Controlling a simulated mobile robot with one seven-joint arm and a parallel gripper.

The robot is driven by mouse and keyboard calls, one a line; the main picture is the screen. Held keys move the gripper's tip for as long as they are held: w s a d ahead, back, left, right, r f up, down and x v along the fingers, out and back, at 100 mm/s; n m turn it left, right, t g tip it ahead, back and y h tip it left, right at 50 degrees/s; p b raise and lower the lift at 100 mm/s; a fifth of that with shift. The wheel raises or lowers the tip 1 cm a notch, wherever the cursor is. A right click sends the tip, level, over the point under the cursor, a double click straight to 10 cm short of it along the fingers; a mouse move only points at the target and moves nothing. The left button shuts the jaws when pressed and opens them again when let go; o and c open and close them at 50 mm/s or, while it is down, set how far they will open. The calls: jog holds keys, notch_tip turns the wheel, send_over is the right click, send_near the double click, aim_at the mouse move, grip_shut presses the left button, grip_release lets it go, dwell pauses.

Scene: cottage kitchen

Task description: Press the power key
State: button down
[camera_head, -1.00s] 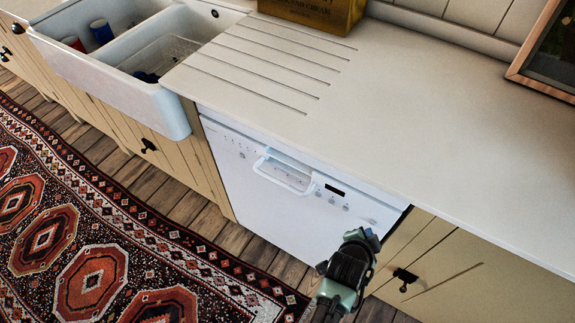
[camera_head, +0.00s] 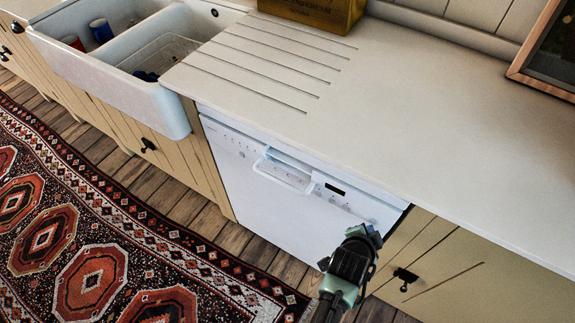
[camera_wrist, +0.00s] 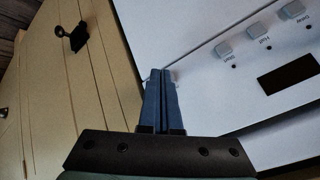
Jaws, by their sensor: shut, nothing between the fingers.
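The white dishwasher (camera_head: 262,203) stands under the counter, its control panel along the top of its door. In the wrist view the panel shows grey keys that appear to read Start (camera_wrist: 225,50), Half (camera_wrist: 257,28) and Delay (camera_wrist: 293,9), beside a dark display (camera_wrist: 288,75). I cannot make out a key marked power; the fingers cover part of the panel's end. My gripper (camera_wrist: 158,70) is shut and empty, its blue fingertips in front of that end, left of Start. In the head view my gripper (camera_head: 368,236) is at the dishwasher's right end. Contact cannot be told.
A dishwasher handle (camera_head: 283,176) juts out left of the display. The cream counter (camera_head: 430,120) overhangs above. A cupboard with a dark knob (camera_head: 405,277) adjoins on the right. The sink (camera_head: 110,75) is at the left, and a patterned rug (camera_head: 95,250) covers the floor.

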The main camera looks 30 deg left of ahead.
jog(key=shift+w, duration=0.25)
dwell(0.5)
jog(key=shift+s, duration=0.1)
jog(key=shift+s+p, duration=0.35)
jog(key=shift+s, duration=0.2)
jog(key=s+p, duration=0.3)
jog(key=s, duration=0.3)
dwell(0.3)
dwell(0.4)
